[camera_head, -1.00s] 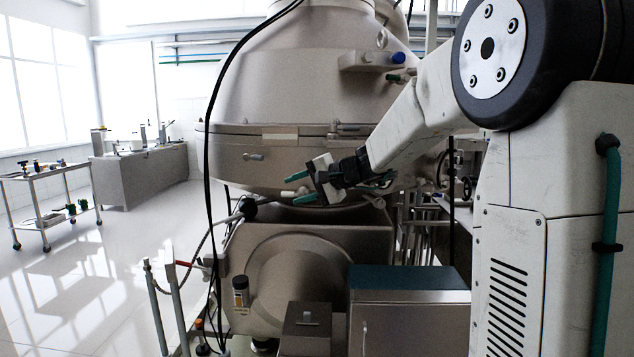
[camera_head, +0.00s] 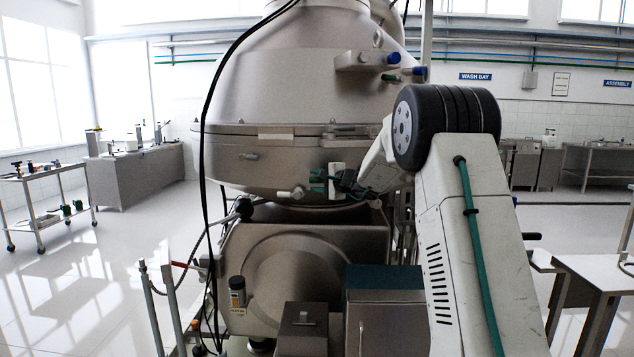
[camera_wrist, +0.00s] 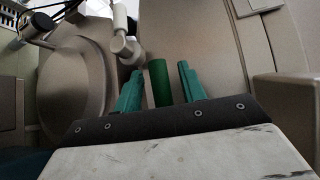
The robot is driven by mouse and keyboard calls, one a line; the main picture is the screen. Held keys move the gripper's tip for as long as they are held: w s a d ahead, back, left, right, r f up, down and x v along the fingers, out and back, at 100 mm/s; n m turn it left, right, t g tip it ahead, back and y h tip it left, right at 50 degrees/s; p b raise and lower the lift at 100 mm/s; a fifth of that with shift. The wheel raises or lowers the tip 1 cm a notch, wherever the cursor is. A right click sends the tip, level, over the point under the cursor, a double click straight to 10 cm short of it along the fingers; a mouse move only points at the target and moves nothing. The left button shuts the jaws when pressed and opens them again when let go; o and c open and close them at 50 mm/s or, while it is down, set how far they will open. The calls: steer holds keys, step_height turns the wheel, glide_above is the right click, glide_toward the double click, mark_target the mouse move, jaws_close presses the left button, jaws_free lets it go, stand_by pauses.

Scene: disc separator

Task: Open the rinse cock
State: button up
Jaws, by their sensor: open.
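My gripper (camera_head: 318,180) is at the lower edge of the separator's metal bowl housing (camera_head: 240,165), fingers pointing left, beside a pale pipe fitting (camera_head: 290,193). In the wrist view my gripper (camera_wrist: 160,88) has its two teal fingers apart. A dark green cylinder (camera_wrist: 160,82), which looks like a handle, shows between them. There are visible gaps at both sides, and I cannot tell whether it touches a finger. The pale fitting (camera_wrist: 126,46) is just left of the fingers there. No label marks the rinse cock, so I cannot tell for sure which part it is.
Blue-tipped (camera_head: 393,58) and green-tipped (camera_head: 390,77) fittings stand higher on the housing. A black cable (camera_head: 208,150) hangs in front of it. A teal-topped cabinet (camera_head: 385,278) stands below my arm. Open floor (camera_head: 90,270) lies to the left.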

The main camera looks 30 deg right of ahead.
steer(key=shift+w, duration=0.2)
jaws_close()
